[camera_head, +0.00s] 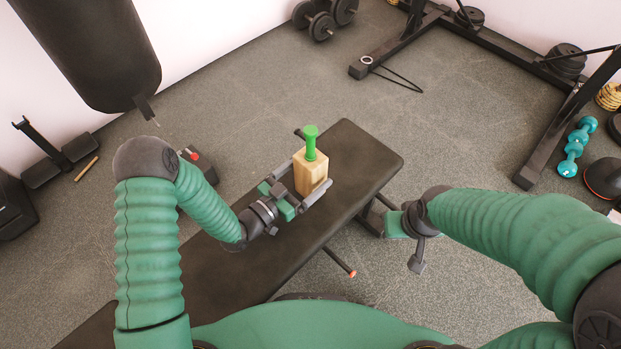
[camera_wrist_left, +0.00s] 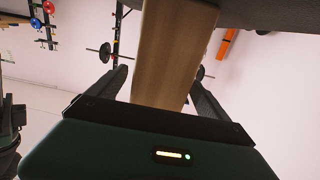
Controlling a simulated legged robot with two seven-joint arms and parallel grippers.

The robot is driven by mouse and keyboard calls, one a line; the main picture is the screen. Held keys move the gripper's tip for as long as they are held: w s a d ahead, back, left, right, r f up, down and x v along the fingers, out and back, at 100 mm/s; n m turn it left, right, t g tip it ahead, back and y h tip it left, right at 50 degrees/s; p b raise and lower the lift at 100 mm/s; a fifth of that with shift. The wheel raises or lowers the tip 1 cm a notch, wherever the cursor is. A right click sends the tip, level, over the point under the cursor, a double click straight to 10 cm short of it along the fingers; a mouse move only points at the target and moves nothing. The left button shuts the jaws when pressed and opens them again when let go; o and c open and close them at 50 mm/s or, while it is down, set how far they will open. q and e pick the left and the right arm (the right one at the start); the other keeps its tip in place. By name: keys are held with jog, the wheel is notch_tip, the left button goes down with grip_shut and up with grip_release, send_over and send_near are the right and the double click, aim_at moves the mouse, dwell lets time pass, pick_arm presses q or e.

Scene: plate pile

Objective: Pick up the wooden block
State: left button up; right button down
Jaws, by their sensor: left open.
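The wooden block (camera_head: 310,178) stands upright on the black bench, with a green peg-like piece (camera_head: 311,143) on its top. My left gripper (camera_head: 305,177) is open, with one finger on each side of the block's lower part. In the left wrist view the block (camera_wrist_left: 170,55) reaches down between the two fingers (camera_wrist_left: 160,85), with a gap visible beside the left finger. Contact on the right side is unclear. My right gripper (camera_head: 416,250) hangs to the right of the bench, away from the block. Its finger opening cannot be made out.
The black bench (camera_head: 225,285) runs diagonally, its padded surface clear around the block. A punching bag (camera_head: 90,50) hangs at upper left. Dumbbells (camera_head: 325,20) lie at the back, teal ones (camera_head: 577,148) at right. A rack (camera_head: 545,140) stands on the right.

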aim_at(311, 164)
pick_arm(q)
jog(key=shift+w+d, duration=0.4)
grip_shut()
dwell(0.4)
jog(key=shift+r, duration=0.15)
jog(key=shift+r+p, duration=1.25)
jog(key=shift+r, duration=0.55)
jog(key=s+r+p, duration=0.1)
jog(key=s+p, duration=0.2)
jog(key=s, duration=1.3)
jog(key=shift+r, duration=0.15)
